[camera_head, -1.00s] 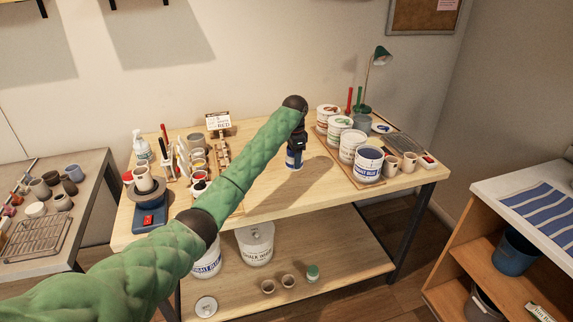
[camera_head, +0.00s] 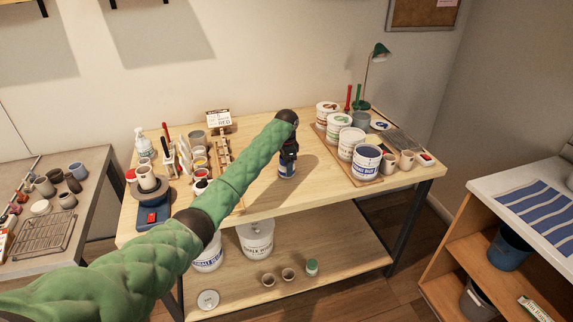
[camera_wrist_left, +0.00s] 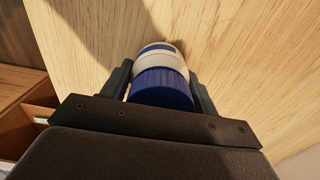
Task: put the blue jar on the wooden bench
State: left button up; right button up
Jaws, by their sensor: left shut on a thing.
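The blue jar (camera_head: 287,171) has a blue lid and a pale label band. It is upright at the middle of the wooden bench (camera_head: 330,192), on or just above the top; I cannot tell which. My left gripper (camera_head: 289,157) is shut on the jar from above. In the left wrist view, the jar (camera_wrist_left: 161,88) sits between the two dark fingers of the gripper (camera_wrist_left: 162,92), with bare wood of the bench (camera_wrist_left: 240,60) around it. My right gripper is not in view.
Paint buckets (camera_head: 352,143) and cups (camera_head: 406,160) stand right of the jar. Bottles, small pots and a blue scale (camera_head: 153,215) crowd the left end. The bench's lower shelf (camera_head: 340,245) holds buckets. The bench top around the jar is clear.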

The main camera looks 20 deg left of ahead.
pick_arm(q)
jog(key=o, duration=1.1)
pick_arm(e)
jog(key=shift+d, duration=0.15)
pick_arm(q)
jog(key=shift+r, duration=0.2)
notch_tip(320, 180, up, 2)
jog(key=shift+r+b, duration=0.1)
jog(key=shift+b, duration=0.75)
notch_tip(320, 180, up, 8)
jog(key=b, duration=0.3)
jog(key=shift+w, duration=0.1)
jog(key=shift+r, duration=0.75)
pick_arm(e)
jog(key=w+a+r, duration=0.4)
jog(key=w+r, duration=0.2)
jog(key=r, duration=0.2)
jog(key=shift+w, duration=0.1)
